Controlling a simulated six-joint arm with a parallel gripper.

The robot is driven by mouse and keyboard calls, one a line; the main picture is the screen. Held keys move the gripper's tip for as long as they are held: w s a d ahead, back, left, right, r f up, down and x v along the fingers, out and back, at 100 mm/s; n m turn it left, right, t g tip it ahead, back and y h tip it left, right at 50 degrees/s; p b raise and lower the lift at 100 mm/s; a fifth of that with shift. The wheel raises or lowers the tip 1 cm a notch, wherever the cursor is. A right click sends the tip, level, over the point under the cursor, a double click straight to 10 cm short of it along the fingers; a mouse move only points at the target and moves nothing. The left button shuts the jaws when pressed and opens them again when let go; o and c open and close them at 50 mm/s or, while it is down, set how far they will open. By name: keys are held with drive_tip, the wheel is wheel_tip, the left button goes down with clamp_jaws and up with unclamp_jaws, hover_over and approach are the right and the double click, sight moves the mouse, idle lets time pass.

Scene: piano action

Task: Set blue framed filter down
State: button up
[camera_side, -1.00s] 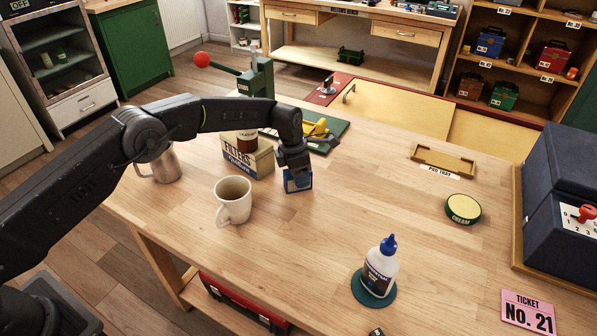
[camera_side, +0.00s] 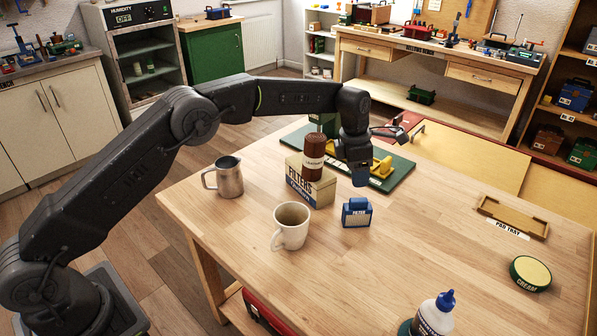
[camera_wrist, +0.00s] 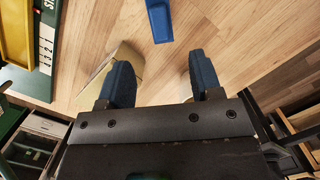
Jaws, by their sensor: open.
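The blue framed filter (camera_side: 357,213) stands upright on the wooden table, its white "FILTER" label facing the side camera. In the wrist view the filter (camera_wrist: 159,20) is partly cut off by the top edge. My gripper (camera_side: 358,180) is above the filter, apart from it and empty. In the wrist view the two blue fingers of my gripper (camera_wrist: 161,75) are spread wide, with bare table between them.
A "FILTERS" box (camera_side: 311,184) with a brown bottle (camera_side: 314,158) stands left of the filter. A white mug (camera_side: 291,226) and a metal pitcher (camera_side: 229,177) are further left. A green board (camera_side: 400,171) lies behind. The table to the right is largely clear before the pad tray (camera_side: 513,216).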

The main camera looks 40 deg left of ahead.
drive_tip(key=s+a+r+m+t, duration=0.1)
drive_tip(key=s+a+r+m, duration=0.2)
drive_tip(key=s+r+m, duration=0.45)
drive_tip(key=s+a+r+m+t, duration=0.1)
drive_tip(key=s+a+r+m, duration=0.35)
drive_tip(key=s+r, duration=0.45)
drive_tip(key=s+a+f+m+t, duration=0.1)
drive_tip(key=s+m, duration=0.6)
drive_tip(key=s, duration=0.4)
drive_tip(key=s+a+f+m+t+y, duration=0.1)
drive_tip(key=s+a+m, duration=0.1)
drive_tip(key=s+m, duration=0.6)
drive_tip(key=s, duration=0.4)
drive_tip(key=shift+s+a+f, duration=0.15)
drive_tip(key=shift+s+a, duration=0.1)
drive_tip(key=shift+s, duration=0.05)
